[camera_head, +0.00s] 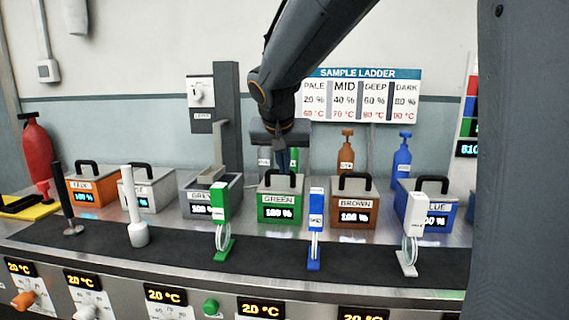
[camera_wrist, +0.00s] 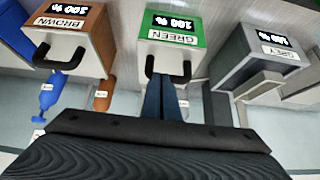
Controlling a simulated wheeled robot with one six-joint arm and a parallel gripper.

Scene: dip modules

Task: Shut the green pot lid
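The green pot (camera_head: 279,213) stands on the bench in the middle of the row, its label and "100 %" display facing front. Its grey lid with a black arched handle (camera_head: 281,178) lies on top, looking level. The pot also shows in the wrist view (camera_wrist: 172,36), with the handle (camera_wrist: 187,72) just beyond my fingertips. My gripper (camera_head: 283,165) is above and behind the lid, pointing down. In the wrist view its two dark fingers (camera_wrist: 163,80) are close together. They overlap the handle's edge; I cannot tell whether they touch it.
The brown pot (camera_head: 354,217) stands close on the right, the grey pot (camera_head: 200,207) on the left. The grey pot's top has a raised piece. A green stand (camera_head: 219,210) and a blue stand (camera_head: 316,225) are in front. Brown and blue bottles (camera_head: 402,155) stand behind.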

